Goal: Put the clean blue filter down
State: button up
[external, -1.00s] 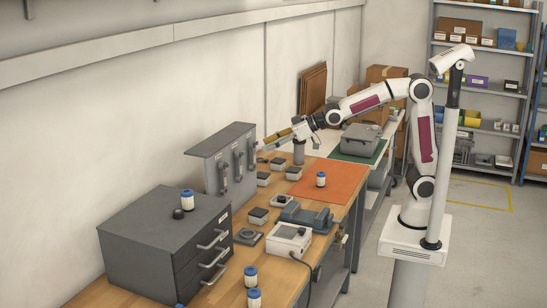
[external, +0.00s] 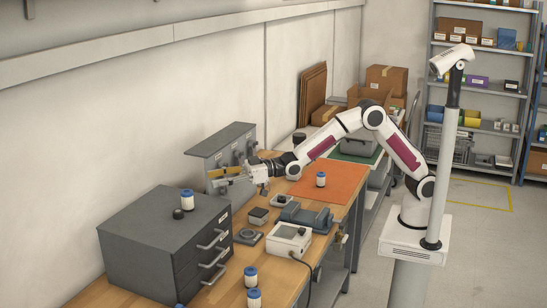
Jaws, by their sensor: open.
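Several white filters with blue tops are in view, and I cannot tell which is the clean one. One filter (external: 320,180) stands upright on the orange mat (external: 345,184). Another filter (external: 187,200) stands on top of the grey drawer cabinet (external: 135,240). Two more, a filter (external: 251,277) and a filter (external: 254,298), stand on the near bench. My gripper (external: 219,179) is open, pointing left in front of the grey upright panel, above the bench and behind the cabinet. I see no filter between its fingers.
The grey panel (external: 210,160) with handles stands close by my gripper. A white box with a black knob (external: 289,240), a blue-grey vise-like fixture (external: 306,216) and small dark-topped boxes (external: 258,216) crowd the bench middle. The orange mat is mostly bare.

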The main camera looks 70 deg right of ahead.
jog(key=y, duration=0.2)
send_near(191, 190)
jog(key=shift+w+a+r+n, duration=0.1)
jog(key=shift+w+a+n, duration=0.2)
jog(key=shift+w+a, duration=0.5)
jog(key=shift+s, duration=0.1)
jog(key=shift+x, duration=1.3)
jog(key=shift+a, duration=0.1)
jog(key=shift+w+a+f, duration=0.2)
jog(key=shift+w+a, duration=0.3)
jog(key=shift+a, duration=0.05)
jog(key=shift+w+a+f, duration=0.2)
jog(key=shift+w+a, duration=0.3)
jog(key=shift+a, duration=0.05)
jog(key=shift+x, duration=1.05)
